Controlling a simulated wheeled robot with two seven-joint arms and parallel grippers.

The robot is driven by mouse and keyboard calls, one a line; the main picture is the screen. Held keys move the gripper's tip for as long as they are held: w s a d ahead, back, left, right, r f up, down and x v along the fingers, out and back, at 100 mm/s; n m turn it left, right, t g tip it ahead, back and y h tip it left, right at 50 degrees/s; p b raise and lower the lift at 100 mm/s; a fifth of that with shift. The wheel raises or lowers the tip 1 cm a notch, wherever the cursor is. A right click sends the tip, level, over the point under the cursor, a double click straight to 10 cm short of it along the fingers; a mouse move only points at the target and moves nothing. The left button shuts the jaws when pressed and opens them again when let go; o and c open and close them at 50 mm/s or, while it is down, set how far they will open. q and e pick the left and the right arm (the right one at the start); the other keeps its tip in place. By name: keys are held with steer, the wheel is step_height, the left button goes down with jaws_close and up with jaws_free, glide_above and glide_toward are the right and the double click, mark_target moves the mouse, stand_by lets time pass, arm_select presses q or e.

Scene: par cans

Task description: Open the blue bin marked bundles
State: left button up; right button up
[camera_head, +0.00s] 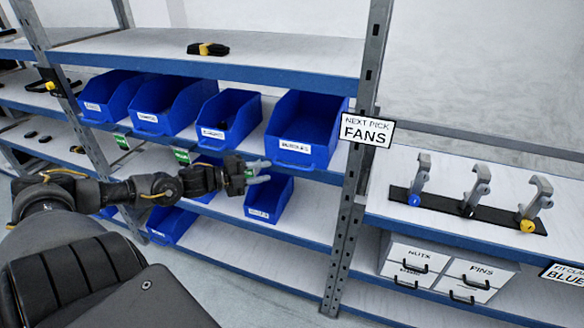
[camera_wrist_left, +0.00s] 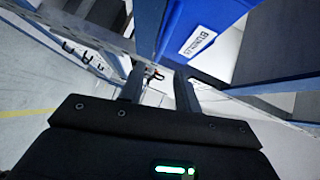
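In the left wrist view, a blue bin (camera_wrist_left: 212,14) with a white label reading BUNDLES shows just beyond the fingers. In the head view, blue open-topped bins stand on the shelves; the large one at upper right (camera_head: 306,124) has a label that may read the same, but it is too small to be sure. My left gripper (camera_head: 264,171) is in front of the shelf edge, below that bin and by the top of a lower bin (camera_head: 268,197). Its two fingers are apart with nothing between them, also in the left wrist view (camera_wrist_left: 160,78). My right gripper is not seen.
More blue bins (camera_head: 170,103) stand to the left on the same shelf. A grey upright post (camera_head: 350,200) is right of the gripper. Right of it are a rack of clamps (camera_head: 470,208) and white drawers (camera_head: 413,258). The lower shelf (camera_head: 310,212) has bare room.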

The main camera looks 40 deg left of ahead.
mark_target(292, 167)
arm_select(q)
steer(key=p+x, duration=0.1)
steer(key=x, duration=0.8)
steer(key=shift+r, duration=0.1)
steer(key=shift+w+d, duration=0.3)
steer(key=shift+w, duration=0.2)
steer(key=shift+c, duration=0.2)
jaws_close()
